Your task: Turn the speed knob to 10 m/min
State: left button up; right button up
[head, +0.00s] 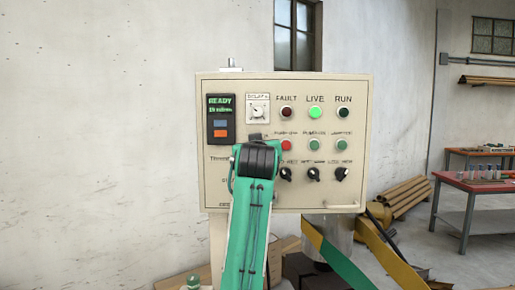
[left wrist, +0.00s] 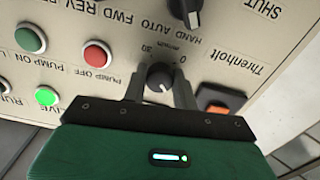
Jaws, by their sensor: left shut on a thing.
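The speed knob (left wrist: 160,77) is small, round and dark, with a pale mark, and sits on the cream panel in the left wrist view. Printing by it reads 0, 30 and m/min. My left gripper (left wrist: 160,88) has one finger on each side of the knob and is shut on it. The exact setting is hard to read. In the head view my green left arm covers the knob and my fingertips. The control box (head: 355,130) has a display (head: 220,104) with READY in green and a smaller, blurred line below. My right gripper is not in view.
Around the knob are a red button (left wrist: 97,54), a green button (left wrist: 30,39), a black selector (left wrist: 186,10) and an orange switch (left wrist: 216,108). The lit LIVE lamp (head: 315,112) and a dial (head: 257,111) are higher on the panel. A red-topped table (head: 470,183) stands far right.

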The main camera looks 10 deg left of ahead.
pick_arm(q)
jog(key=o, duration=1)
jog(key=shift+c, duration=0.2)
jog(key=b+v, duration=0.4)
jog(key=v, duration=0.9)
jog(key=shift+s, duration=0.4)
jog(key=shift+f, duration=0.1)
